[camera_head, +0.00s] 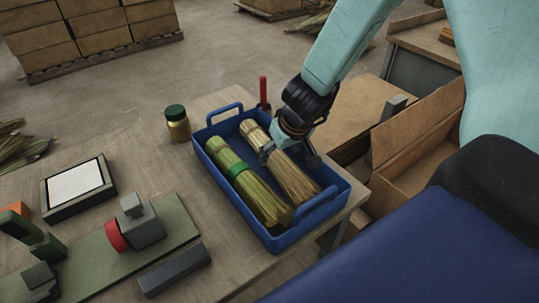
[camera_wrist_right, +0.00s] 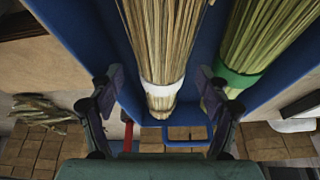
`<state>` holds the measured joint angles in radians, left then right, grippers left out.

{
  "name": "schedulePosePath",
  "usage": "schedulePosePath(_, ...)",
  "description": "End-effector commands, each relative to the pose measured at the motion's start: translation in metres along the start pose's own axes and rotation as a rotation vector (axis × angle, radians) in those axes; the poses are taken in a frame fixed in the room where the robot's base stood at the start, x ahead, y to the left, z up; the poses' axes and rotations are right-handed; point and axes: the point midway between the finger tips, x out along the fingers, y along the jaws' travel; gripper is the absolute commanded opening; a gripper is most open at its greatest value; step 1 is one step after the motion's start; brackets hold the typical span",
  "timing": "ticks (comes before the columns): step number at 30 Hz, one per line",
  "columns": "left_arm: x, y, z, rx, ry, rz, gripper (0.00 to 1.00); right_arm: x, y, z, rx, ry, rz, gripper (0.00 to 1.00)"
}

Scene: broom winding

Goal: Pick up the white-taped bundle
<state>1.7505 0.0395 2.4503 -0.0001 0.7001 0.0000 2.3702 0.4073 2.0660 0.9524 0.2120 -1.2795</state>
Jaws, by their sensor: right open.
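The white-taped bundle (camera_head: 292,178) is a tan bundle of straw lying in the blue tray (camera_head: 343,190), on its right side. Its white tape (camera_wrist_right: 162,88) shows clearly in the right wrist view, and is mostly hidden by my gripper in the head view. My right gripper (camera_head: 290,156) is over this bundle, open. In the wrist view its two fingers (camera_wrist_right: 160,84) stand on either side of the taped part, with gaps. I cannot tell how deep they reach. My left gripper is not in view.
A green-banded bundle (camera_head: 237,170) lies alongside in the tray, close to one finger. A jar (camera_head: 177,124) and a red-handled tool (camera_head: 263,91) stand beyond the tray. A framed panel (camera_head: 76,184) and a clamp fixture (camera_head: 138,224) sit at left. An open wooden box (camera_head: 418,130) is at right.

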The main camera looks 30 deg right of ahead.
Motion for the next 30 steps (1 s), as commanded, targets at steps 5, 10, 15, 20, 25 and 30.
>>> schedulePosePath(5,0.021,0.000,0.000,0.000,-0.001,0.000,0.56,0.027,0.002,0.002,-0.002,-0.001,0.002,0.77)
schedulePosePath(10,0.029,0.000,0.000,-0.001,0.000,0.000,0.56,0.039,0.001,0.000,-0.002,0.000,0.000,0.77)
schedulePosePath(15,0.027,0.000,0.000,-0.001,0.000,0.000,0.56,0.038,0.000,-0.003,-0.003,0.000,0.000,0.77)
schedulePosePath(20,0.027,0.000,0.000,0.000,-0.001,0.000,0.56,0.039,-0.001,-0.004,-0.005,0.000,0.000,0.67)
schedulePosePath(25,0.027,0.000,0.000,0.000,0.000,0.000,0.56,0.039,-0.001,-0.004,-0.005,0.000,-0.001,0.53)
schedulePosePath(30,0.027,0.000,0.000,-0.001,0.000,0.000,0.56,0.039,-0.001,-0.004,-0.005,0.000,-0.001,0.38)
